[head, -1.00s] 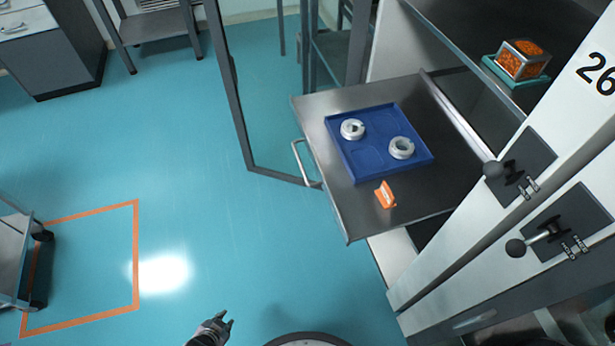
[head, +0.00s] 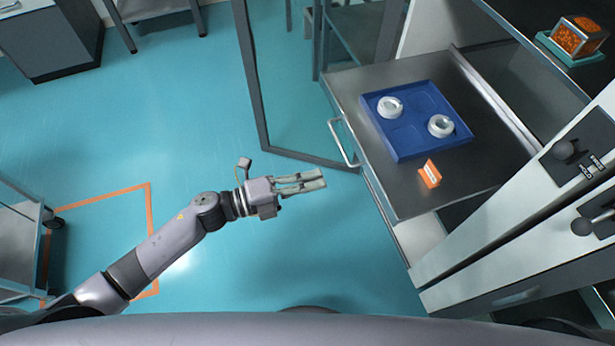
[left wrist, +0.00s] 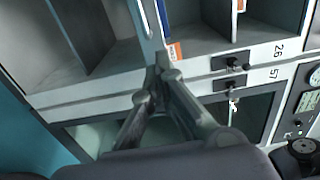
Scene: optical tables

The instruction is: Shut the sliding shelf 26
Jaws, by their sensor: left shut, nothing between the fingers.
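The sliding shelf (head: 395,185) is a metal tray pulled out of the cabinet on the right in the head view. Its bar handle (head: 343,143) is on its left front edge. A blue tray (head: 405,145) with two pale ring-shaped parts and an orange tag (head: 430,173) rest on it. My left gripper (head: 324,180) is shut and empty, in front of the shelf and a little below the handle in the picture, apparently apart from it. My right gripper is not in view.
A dark framed door (head: 262,130) stands open left of the shelf. Black knobs (head: 565,150) are on the cabinet's white post. An orange cube (head: 578,38) sits on a higher shelf. A cart (head: 20,235) is at far left. The blue floor before the shelf is clear.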

